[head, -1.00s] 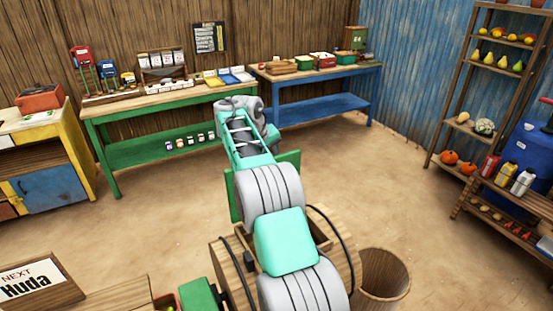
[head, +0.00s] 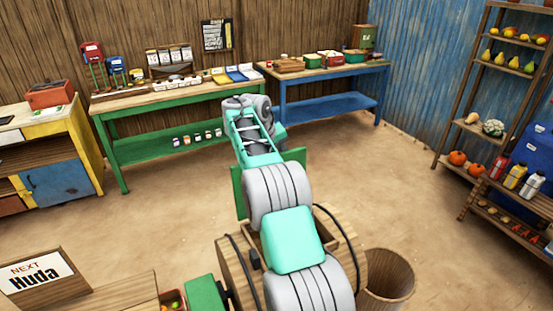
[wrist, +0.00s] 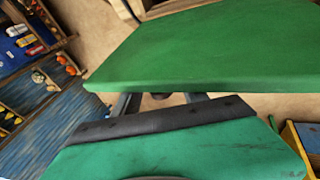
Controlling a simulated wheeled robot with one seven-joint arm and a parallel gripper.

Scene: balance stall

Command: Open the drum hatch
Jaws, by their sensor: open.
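The wooden drum (head: 236,268) stands low in front of me, with a dark opening partly showing beside my arm. A green panel (head: 297,158), apparently the hatch, stands upright beyond the drum, mostly behind my arm. In the wrist view a large green panel (wrist: 210,45) spans the upper middle. Below it is another green surface (wrist: 170,150) edged by a dark riveted strip (wrist: 150,122). My gripper (wrist: 160,98) seems to show as two grey bars, apart, in the gap between the green pieces. Its tips are hidden, and contact cannot be told.
A wooden barrel (head: 388,280) stands right of the drum. A green table (head: 155,95) and a blue table (head: 325,75) line the back wall. Shelves (head: 485,85) stand at right. The floor between is clear.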

